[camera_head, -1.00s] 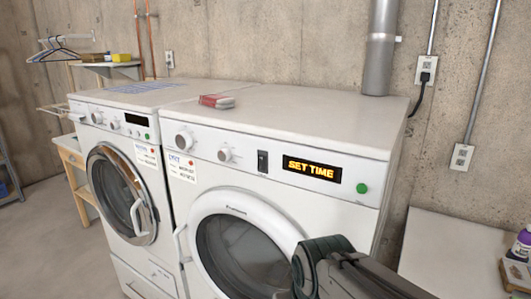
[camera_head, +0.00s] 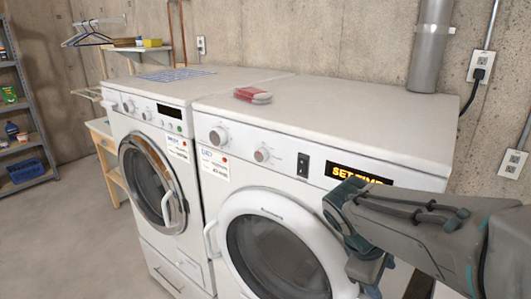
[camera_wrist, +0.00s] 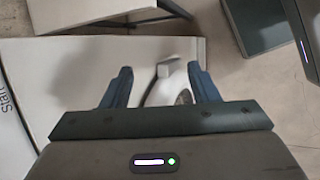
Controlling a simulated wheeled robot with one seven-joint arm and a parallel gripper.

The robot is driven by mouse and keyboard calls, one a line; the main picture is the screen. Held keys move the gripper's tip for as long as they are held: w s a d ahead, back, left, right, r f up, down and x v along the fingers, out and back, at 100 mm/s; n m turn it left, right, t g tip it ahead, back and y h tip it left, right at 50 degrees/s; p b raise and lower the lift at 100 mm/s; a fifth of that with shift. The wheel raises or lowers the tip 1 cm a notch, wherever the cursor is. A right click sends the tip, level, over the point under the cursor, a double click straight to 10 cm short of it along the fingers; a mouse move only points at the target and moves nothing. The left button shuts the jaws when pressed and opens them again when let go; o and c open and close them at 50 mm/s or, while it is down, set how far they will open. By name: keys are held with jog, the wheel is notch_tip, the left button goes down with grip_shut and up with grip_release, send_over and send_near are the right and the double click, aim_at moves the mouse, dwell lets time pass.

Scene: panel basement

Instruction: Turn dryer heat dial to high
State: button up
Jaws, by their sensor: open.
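The dryer (camera_head: 300,150) is the white machine on the right, with a "DRY" label. Its panel has two round grey-white dials, a left dial (camera_head: 217,135) and a right dial (camera_head: 262,155). Their markings are too small to read, so I cannot tell which one sets the heat. A lit display (camera_head: 358,175) reads "SET TIME", its lower right partly hidden by my arm. My gripper (camera_wrist: 160,70) is open and empty in the wrist view. In the head view it is in front of the dryer's right side, right of and apart from both dials.
A black rocker switch (camera_head: 303,166) sits between the right dial and the display. The round dryer door (camera_head: 262,207) is shut. The washer (camera_head: 150,120) stands to the left. A red and white object (camera_head: 253,95) lies on the dryer top. Open floor (camera_head: 75,230) lies at the left.

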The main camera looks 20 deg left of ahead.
jog(key=w+a+r+n+t+h+p, duration=0.25)
jog(key=w+a+r+n, duration=0.25)
jog(key=w+a+n, duration=0.4)
jog(key=n+t+p, duration=0.2)
jog(key=n+t, duration=0.9)
send_near(258, 156)
jog(key=p+x, duration=0.3)
jog(key=x, duration=0.5)
jog(key=shift+d, duration=0.1)
jog(key=c, duration=1)
